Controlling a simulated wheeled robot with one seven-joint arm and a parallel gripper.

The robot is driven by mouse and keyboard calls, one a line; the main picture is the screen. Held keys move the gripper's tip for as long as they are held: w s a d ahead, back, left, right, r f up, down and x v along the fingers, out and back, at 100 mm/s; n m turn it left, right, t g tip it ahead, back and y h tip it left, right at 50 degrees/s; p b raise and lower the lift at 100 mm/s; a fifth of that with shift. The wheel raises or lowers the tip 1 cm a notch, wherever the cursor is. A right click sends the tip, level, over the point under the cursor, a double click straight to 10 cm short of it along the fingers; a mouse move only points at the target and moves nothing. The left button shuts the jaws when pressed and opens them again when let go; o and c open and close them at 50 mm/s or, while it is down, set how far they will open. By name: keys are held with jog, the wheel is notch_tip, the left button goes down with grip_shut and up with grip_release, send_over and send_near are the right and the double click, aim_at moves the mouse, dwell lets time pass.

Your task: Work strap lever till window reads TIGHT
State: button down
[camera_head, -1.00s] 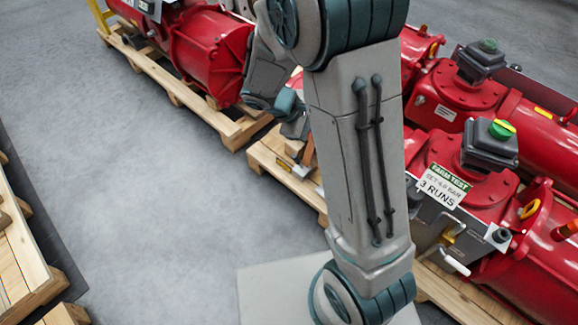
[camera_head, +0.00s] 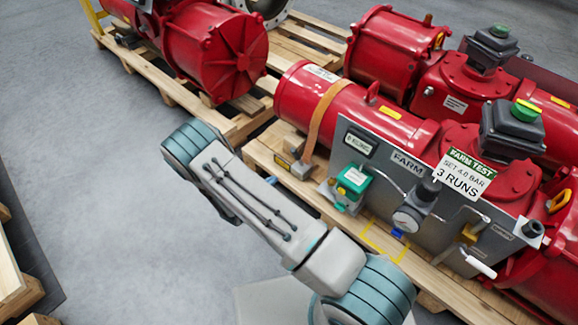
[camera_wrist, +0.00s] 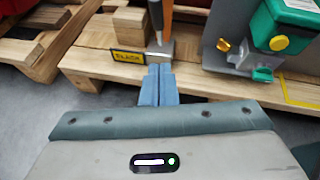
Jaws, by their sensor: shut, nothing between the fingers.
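An orange strap (camera_head: 322,115) runs over the red cylinder down to a grey metal strap lever piece (camera_head: 302,169) at the pallet's edge. In the wrist view the strap (camera_wrist: 166,20) meets this grey lever piece (camera_wrist: 161,48). Beside it on the left, a yellow-edged window (camera_wrist: 129,57) reads SLACK. My gripper's blue fingers (camera_wrist: 158,86) are shut and empty, with their tips just in front of the grey piece; I cannot tell whether they touch. In the head view, my fingertips (camera_head: 271,180) show small behind my arm, left of and below the lever piece.
A grey panel (camera_head: 365,190) with a green-topped unit (camera_head: 353,180), a gauge (camera_head: 407,219) and pipes stands right of the strap. The unit is close in the wrist view (camera_wrist: 285,25). Pallet boards (camera_wrist: 90,85) lie around the fingers.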

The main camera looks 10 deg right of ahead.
jog(key=shift+f, duration=0.25)
jog(key=b, duration=0.3)
send_near(297, 158)
notch_tip(297, 158, down, 4)
jog(key=w, duration=0.1)
jog(key=w+d+r, duration=0.2)
jog(key=w, duration=0.1)
jog(key=shift+d+b, duration=0.3)
jog(key=shift+b, duration=0.1)
jog(key=shift+w+r, duration=0.1)
